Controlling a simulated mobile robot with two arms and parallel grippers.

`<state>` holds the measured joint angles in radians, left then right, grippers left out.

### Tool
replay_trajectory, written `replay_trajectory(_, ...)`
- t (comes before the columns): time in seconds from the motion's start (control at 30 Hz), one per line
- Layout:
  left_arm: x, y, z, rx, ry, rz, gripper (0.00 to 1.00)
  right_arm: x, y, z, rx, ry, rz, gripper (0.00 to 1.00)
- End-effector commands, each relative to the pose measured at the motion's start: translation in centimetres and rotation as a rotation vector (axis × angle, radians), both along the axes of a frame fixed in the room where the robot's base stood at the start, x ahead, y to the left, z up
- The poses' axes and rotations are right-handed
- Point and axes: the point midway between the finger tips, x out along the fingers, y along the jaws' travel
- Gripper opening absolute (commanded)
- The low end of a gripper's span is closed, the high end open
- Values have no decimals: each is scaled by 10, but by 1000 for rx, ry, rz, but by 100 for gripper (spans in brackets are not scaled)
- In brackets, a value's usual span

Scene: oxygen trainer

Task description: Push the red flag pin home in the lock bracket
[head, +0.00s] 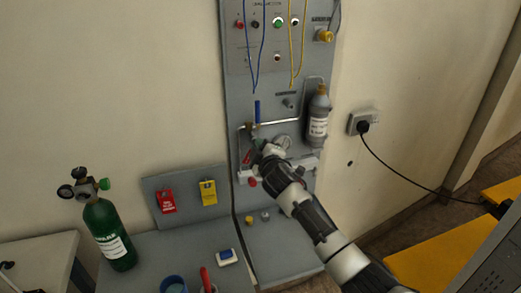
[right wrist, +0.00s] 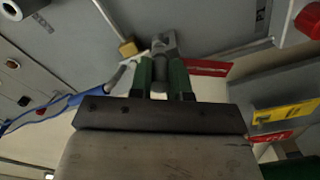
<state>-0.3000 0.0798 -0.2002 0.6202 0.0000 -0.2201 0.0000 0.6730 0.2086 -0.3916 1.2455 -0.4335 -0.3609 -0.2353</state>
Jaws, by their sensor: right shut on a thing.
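My right gripper (head: 257,148) reaches the grey wall panel at its left side, below the blue lever (head: 257,111). In the right wrist view its green fingers (right wrist: 167,76) are shut around a small grey part. The red flag (right wrist: 207,68) sticks out to the right of the fingers there, and shows as a small red patch (head: 247,157) beside the gripper in the head view. The grey lock bracket (right wrist: 163,43) appears just beyond the fingertips. The fingers hide the pin's shaft, so I cannot tell how deep it sits. My left gripper is not in view.
A grey bottle (head: 318,118) hangs right of the gripper. A red knob (head: 252,182) sits below it. A pipe (head: 280,122) runs close above the gripper.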

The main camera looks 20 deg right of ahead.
Motion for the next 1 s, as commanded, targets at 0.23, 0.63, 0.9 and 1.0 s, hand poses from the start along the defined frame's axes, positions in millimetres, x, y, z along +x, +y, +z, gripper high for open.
replay_trajectory(0.23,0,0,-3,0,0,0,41,5,0,1,0,-1,0,19)
replay_trajectory(0.63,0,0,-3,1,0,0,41,4,0,0,0,0,0,47)
replay_trajectory(0.9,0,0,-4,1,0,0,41,-10,-1,-1,-1,-1,-1,47)
replay_trajectory(1.0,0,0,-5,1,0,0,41,-25,-1,-1,-2,0,1,47)
